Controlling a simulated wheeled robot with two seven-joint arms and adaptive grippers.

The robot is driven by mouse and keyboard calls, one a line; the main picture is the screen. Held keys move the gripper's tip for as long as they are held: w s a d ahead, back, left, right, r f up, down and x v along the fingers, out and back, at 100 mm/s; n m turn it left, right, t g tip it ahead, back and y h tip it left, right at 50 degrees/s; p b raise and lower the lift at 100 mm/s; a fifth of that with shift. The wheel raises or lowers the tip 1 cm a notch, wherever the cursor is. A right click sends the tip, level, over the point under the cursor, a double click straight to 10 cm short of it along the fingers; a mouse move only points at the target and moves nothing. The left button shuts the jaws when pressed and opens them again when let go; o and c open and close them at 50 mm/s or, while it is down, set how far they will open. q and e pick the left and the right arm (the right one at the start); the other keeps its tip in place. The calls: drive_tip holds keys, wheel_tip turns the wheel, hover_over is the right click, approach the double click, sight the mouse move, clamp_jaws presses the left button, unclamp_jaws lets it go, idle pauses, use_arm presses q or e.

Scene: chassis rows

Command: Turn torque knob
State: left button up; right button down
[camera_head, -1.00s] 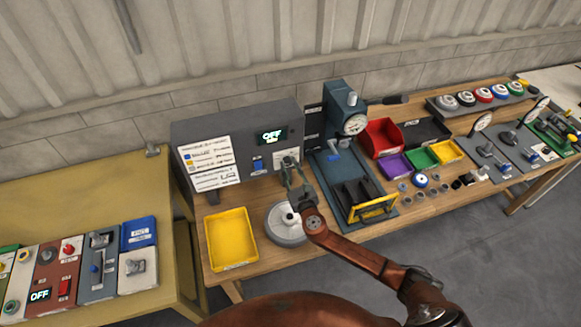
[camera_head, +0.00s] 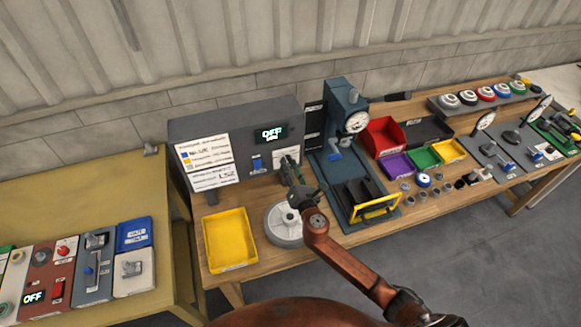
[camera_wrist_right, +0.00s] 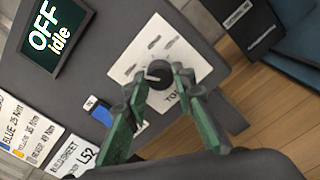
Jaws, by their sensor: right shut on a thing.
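The torque knob (camera_wrist_right: 158,72) is a round black knob on a white label plate on the grey control box (camera_head: 237,128). My right gripper (camera_wrist_right: 160,84) has its two green fingertips on either side of the knob and is shut on it. In the head view the right gripper (camera_head: 287,170) reaches the box front and hides the knob. The box display (camera_head: 271,133) reads OFF, and in the wrist view the display (camera_wrist_right: 46,38) reads "OFF idle". My left gripper is not in view.
A blue switch (camera_head: 257,164) sits left of the knob. A yellow tray (camera_head: 229,239) and a round grey fixture (camera_head: 284,224) stand in front of the box. A blue press (camera_head: 345,130) stands close on the right, with several colored bins beyond it.

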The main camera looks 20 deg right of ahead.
drive_tip(key=m+b, duration=0.1)
drive_tip(key=m, duration=0.9)
drive_tip(key=shift+m, duration=0.4)
idle(0.4)
drive_tip(key=c, duration=1.6)
unclamp_jaws()
drive_tip(key=shift+s, duration=0.1)
drive_tip(key=s, duration=1.2)
drive_tip(key=shift+d, duration=0.2)
